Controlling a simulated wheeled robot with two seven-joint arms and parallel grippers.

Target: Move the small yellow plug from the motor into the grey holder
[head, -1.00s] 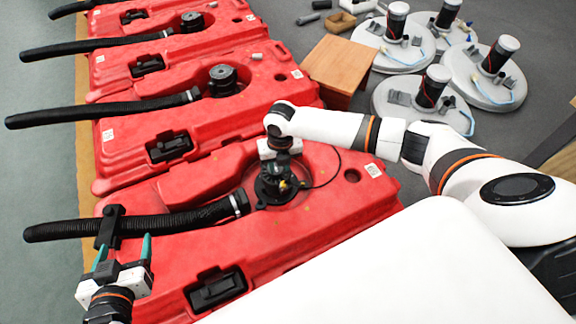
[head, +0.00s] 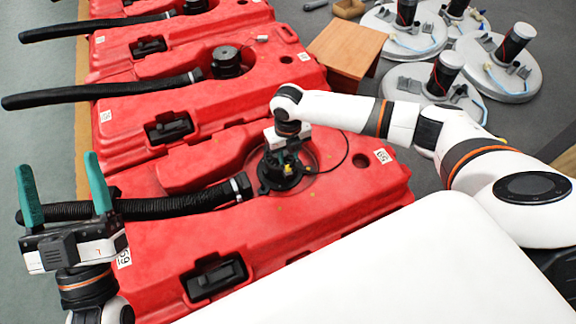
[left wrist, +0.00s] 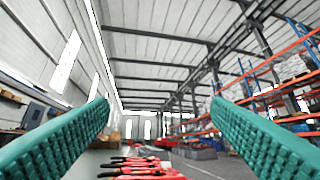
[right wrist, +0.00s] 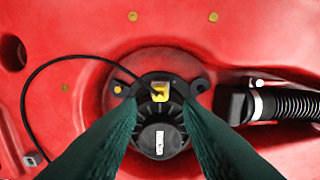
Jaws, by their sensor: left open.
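The small yellow plug (right wrist: 159,91) sits on the black motor (right wrist: 160,135) in the right wrist view, with a black cable running from it. In the head view, the plug (head: 287,168) shows on the motor (head: 279,180) in the nearest red tank. A small grey fitting (right wrist: 36,158), apparently the grey holder, sits by the cable's other end. My right gripper (right wrist: 161,104) points down, its green fingers closed around the motor's sides. The contact is partly hidden. My left gripper (head: 61,160) is open and empty, fingers up, beside the tank's left end.
A black hose (head: 170,206) runs from the motor leftwards, passing behind my left gripper. More red tanks (head: 200,98) stand behind. A wooden box (head: 345,52) and grey round lids (head: 428,82) lie at the back right.

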